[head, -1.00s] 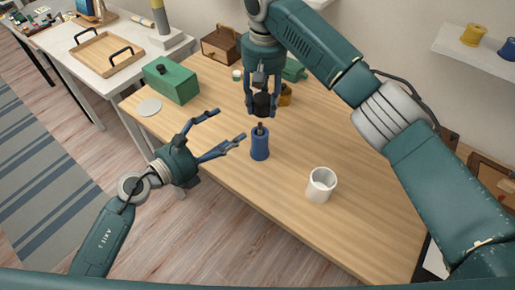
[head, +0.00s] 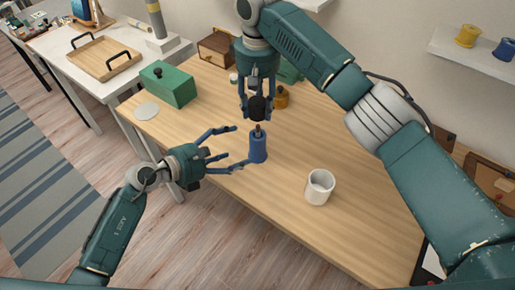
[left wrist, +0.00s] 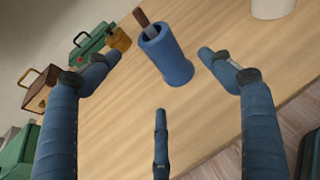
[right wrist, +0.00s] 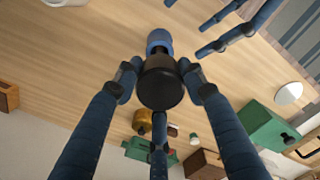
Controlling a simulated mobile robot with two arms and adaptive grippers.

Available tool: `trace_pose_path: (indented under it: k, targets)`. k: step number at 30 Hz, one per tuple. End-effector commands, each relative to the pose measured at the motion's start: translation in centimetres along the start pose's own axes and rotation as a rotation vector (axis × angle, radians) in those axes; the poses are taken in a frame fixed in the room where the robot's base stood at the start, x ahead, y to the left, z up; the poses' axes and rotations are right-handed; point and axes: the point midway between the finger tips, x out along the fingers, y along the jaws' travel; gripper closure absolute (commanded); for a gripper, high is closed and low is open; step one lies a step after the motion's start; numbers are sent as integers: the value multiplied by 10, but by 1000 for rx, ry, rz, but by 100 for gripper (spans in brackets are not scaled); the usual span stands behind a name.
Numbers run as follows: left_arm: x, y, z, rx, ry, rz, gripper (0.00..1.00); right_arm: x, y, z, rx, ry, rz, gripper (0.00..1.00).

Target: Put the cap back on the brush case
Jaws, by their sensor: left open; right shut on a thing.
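A white cup (head: 319,187) stands right of the case. A green box (head: 168,84) and a pale disc (head: 146,112) are at the table's left end. A brown-yellow pot (head: 281,97) stands behind the case. The table's front right is clear.

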Motion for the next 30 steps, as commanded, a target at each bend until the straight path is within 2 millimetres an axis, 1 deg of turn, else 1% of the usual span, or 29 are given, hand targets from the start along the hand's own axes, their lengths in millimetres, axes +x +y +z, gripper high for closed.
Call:
trace_pose_path:
  k: [1,6,9,12,18,26,29,30]
  targets:
    - [11,0,1,-4,-3,0,19,0,0,0,0,0,0,75]
    - [43,0,1,-4,-2,0,19,0,0,0,0,0,0,75]
    - [58,0,1,-3,-2,1,19,0,0,0,0,0,0,75]
    - [70,1,1,-1,-1,1,19,0,0,0,0,0,0,75]
    - [80,0,0,0,0,0,19,0,0,0,0,0,0,75]
    - [80,0,0,0,1,0,19,0,0,0,0,0,0,75]
    - [80,0,0,0,1,0,37,0,0,0,0,0,0,75]
    - [80,0,0,0,1,0,45,0,0,0,0,0,0,75]
